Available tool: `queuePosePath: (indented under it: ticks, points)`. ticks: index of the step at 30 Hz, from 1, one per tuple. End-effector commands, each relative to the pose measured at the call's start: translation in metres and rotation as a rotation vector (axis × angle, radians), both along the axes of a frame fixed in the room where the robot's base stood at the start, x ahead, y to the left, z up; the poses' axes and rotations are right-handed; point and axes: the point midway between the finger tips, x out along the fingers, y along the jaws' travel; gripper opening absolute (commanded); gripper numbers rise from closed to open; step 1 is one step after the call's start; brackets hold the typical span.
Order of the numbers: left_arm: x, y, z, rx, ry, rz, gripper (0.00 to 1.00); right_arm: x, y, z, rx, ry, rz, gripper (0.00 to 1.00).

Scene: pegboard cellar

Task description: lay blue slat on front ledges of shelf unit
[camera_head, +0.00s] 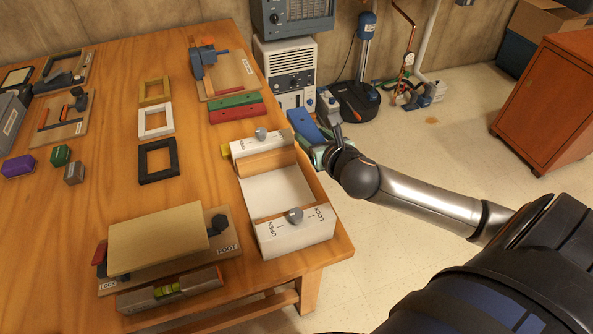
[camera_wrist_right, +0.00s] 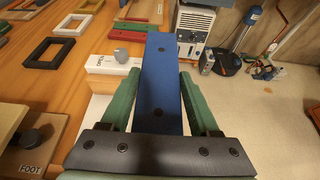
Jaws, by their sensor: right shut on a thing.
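The blue slat (camera_head: 303,124) is a long flat bar with dark holes, held beyond the table's right edge. My right gripper (camera_head: 322,140) is shut on it. In the right wrist view the slat (camera_wrist_right: 160,65) lies between the green fingers of the gripper (camera_wrist_right: 161,92) and points away from it. The white unit with two knobbed end blocks marked OPEN and LOCK (camera_head: 287,238) appears to be the shelf unit. It stands at the table's right edge, just left of and nearer than the slat. Its front ledges cannot be clearly told. My left gripper is out of view.
A green slat (camera_head: 234,101) and a red slat (camera_head: 236,113) lie on the wooden table (camera_head: 200,190) behind the unit. Several frames, including a black one (camera_head: 158,161), lie to its left. Floor is open to the right.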

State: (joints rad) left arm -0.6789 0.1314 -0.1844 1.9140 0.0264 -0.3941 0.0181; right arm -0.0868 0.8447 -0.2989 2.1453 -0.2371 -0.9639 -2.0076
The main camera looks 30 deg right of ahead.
Motion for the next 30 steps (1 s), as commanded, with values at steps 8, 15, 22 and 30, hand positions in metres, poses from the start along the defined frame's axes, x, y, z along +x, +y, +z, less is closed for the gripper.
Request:
queuePosePath:
  ticks: [8, 15, 22, 30]
  points:
    - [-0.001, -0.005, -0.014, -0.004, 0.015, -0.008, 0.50, 0.001, 0.035, -0.047, 0.001, 0.002, -0.001, 0.02]
    - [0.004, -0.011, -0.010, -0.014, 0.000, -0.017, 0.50, 0.001, 0.046, -0.060, 0.000, 0.002, -0.001, 0.02]
    - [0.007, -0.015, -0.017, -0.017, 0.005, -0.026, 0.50, 0.001, 0.046, -0.089, 0.000, 0.002, -0.002, 0.02]
    - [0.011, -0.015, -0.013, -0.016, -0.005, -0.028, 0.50, 0.001, 0.045, -0.089, -0.003, 0.001, -0.001, 0.02]
